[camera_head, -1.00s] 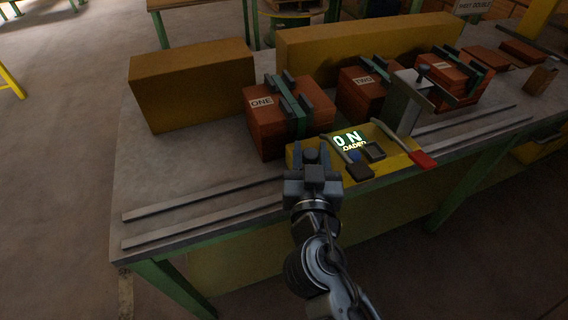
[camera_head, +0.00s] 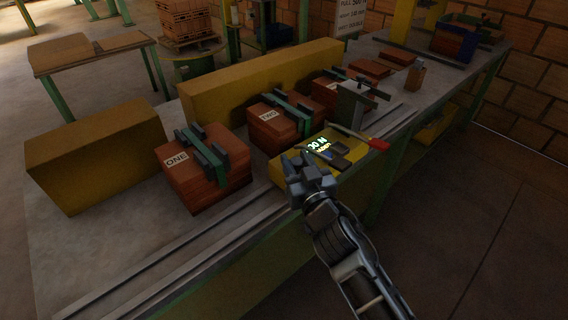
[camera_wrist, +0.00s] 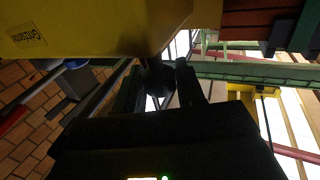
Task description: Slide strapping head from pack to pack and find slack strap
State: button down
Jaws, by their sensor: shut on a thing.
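The yellow strapping head (camera_head: 291,169) sits at the bench's front, by the rails (camera_head: 200,240). Its lit display (camera_head: 319,146) seems to read 30 N, with a smaller line below. A grey post (camera_head: 349,103) and a red-tipped lever (camera_head: 377,144) rise at its right. Pack ONE (camera_head: 178,189), pack TWO (camera_head: 264,132) and a third pack (camera_head: 322,95) stand behind in a row with green straps. The third's label is hidden. My gripper (camera_head: 302,172) is at the head's front left end, shut on a dark round knob (camera_wrist: 156,78) under the yellow body (camera_wrist: 110,25).
Flat brown slabs (camera_head: 370,68) and a small tan block (camera_head: 415,78) lie farther right. A dark blue crate (camera_head: 455,40) is at the far end. The rails' left stretch is clear.

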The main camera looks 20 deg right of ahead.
jog(key=shift+w+d, duration=0.15)
jog(key=shift+d, duration=0.35)
jog(key=c, duration=0.8)
grip_release()
jog(key=shift+s+a+b, duration=0.25)
jog(key=shift+s+b, duration=0.35)
jog(key=shift+s, duration=1.35)
jog(key=shift+s+a+b, duration=0.2)
jog(key=shift+s+b, duration=0.35)
jog(key=shift+s, duration=1.4)
